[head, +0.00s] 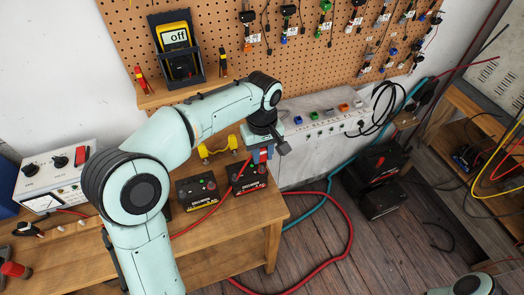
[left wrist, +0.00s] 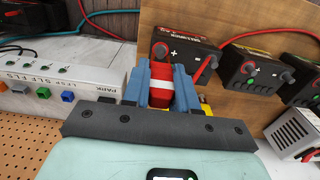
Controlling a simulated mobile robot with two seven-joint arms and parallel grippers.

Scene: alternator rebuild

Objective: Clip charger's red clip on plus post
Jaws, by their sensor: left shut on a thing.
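My left gripper (head: 262,153) is shut on a red clip with a white band (left wrist: 160,88), between its blue fingers in the left wrist view. The clip is at the far edge of the right-hand black battery (head: 248,180). In the left wrist view this battery (left wrist: 190,58) carries a plus mark, and its plus post (left wrist: 161,50) has a red ring. The clip's front end lies just below this post in the picture; I cannot tell if they touch. The white charger (head: 55,182) stands at the left of the bench. My right gripper is not in view.
A second battery (head: 197,190) stands beside the first on the wooden bench (head: 225,242). A yellow part (head: 217,150) lies behind. A white panel with coloured buttons (head: 325,128) is at the right. A black clip (head: 27,229) lies near the charger. Red cable crosses the bench.

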